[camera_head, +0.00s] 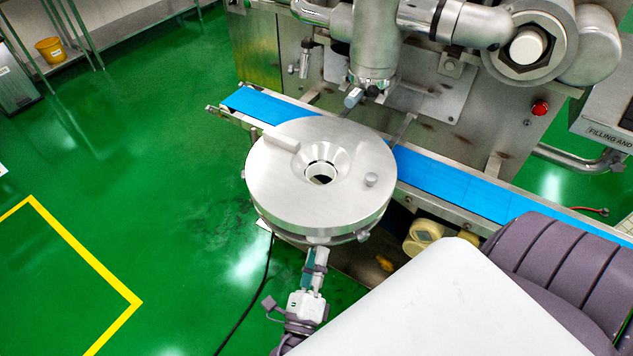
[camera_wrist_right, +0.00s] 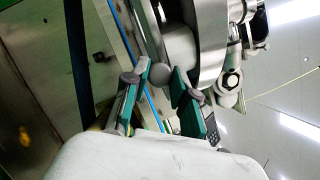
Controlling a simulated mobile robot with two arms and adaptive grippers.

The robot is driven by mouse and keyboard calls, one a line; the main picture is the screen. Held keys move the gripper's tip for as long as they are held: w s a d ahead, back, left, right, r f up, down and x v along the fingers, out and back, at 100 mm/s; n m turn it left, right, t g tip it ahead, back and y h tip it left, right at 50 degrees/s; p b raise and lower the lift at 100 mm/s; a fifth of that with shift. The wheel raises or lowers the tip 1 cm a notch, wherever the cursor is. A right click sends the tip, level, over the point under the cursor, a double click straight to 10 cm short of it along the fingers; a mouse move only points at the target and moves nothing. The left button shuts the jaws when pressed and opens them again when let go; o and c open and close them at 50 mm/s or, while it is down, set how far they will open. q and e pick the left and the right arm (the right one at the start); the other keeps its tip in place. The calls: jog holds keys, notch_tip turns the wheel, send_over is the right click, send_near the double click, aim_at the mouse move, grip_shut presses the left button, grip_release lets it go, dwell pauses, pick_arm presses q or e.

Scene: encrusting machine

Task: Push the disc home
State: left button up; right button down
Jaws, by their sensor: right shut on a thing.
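The disc (camera_head: 265,190) is a round, brushed-metal piece with a funnel-shaped centre hole, a raised block and a small knob on top. It lies in front of the blue conveyor, below the machine's nozzle. My right gripper (camera_head: 315,258) is at the disc's near edge, its fingertips partly hidden under the rim. In the right wrist view, the gripper's green-padded fingers (camera_wrist_right: 165,85) are on either side of a small grey rounded part (camera_wrist_right: 160,74), beside the disc's metal side (camera_wrist_right: 212,40). The gripped part is mostly hidden in the head view. My left gripper is not in view.
The blue conveyor belt (camera_head: 455,182) runs behind the disc. The metal nozzle (camera_head: 374,55) hangs just behind and above it. A red button (camera_head: 540,108) is on the machine's right. Green floor (camera_head: 170,180) is open to the left; a black cable lies there.

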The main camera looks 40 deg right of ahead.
jog(key=w+d, duration=0.1)
jog(key=d, duration=0.2)
jog(key=w+d+p, duration=0.1)
jog(key=d, duration=0.2)
jog(key=w+d+p, duration=0.1)
jog(key=d, duration=0.2)
jog(key=shift+w+d, duration=0.1)
jog(key=shift+w, duration=0.3)
jog(key=c, duration=0.9)
grip_release()
jog(key=shift+s, duration=0.1)
jog(key=v, duration=1.2)
